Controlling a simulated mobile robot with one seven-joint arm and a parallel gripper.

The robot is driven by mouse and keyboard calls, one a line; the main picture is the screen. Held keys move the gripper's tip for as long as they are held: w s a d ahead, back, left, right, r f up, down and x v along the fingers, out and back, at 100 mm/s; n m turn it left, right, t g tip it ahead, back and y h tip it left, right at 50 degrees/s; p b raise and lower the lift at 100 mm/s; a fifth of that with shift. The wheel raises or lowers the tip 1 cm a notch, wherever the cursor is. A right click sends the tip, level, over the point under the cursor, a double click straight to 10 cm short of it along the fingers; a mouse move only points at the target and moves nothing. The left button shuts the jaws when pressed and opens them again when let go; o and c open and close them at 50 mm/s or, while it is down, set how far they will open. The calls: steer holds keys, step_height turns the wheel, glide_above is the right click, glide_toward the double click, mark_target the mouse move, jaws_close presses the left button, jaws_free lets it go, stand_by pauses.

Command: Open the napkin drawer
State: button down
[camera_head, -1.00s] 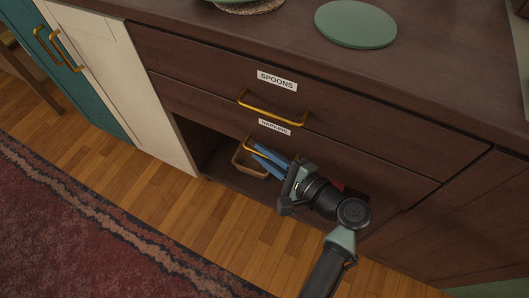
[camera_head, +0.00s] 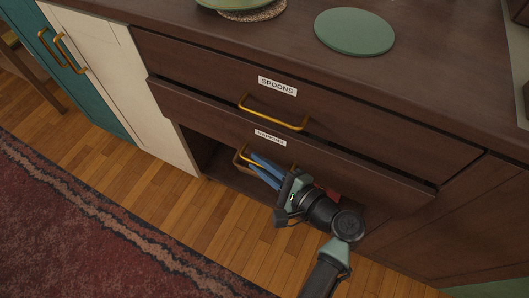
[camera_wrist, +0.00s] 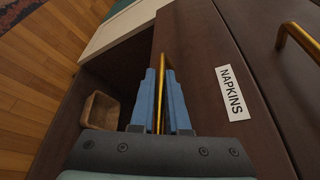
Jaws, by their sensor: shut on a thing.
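The napkin drawer (camera_head: 360,169) is the lower drawer of the dark wooden cabinet, marked with a white NAPKINS label (camera_head: 270,138). It stands a little out from the cabinet front, with a dark gap along its top edge. My gripper (camera_head: 262,169) has blue fingers shut on the drawer's brass handle (camera_head: 244,158). In the wrist view the handle (camera_wrist: 164,62) runs between the two fingers (camera_wrist: 160,95), and the NAPKINS label (camera_wrist: 232,93) is to their right. Part of the handle is hidden by the fingers.
The SPOONS drawer (camera_head: 350,120) above is shut, with its own brass handle (camera_head: 272,115). An open shelf below holds a brown wooden bowl or tray (camera_wrist: 98,122). A green round plate (camera_head: 354,32) lies on the cabinet top. The wooden floor (camera_head: 215,225) in front is clear.

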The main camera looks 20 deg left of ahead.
steer(key=s+p, duration=1.1)
steer(key=s, duration=1.3)
steer(key=shift+a, duration=0.35)
steer(key=c, duration=0.9)
jaws_free()
steer(key=p+v, duration=0.1)
steer(key=v, duration=1.2)
steer(key=shift+a+r+p, duration=0.1)
steer(key=shift+p, duration=0.25)
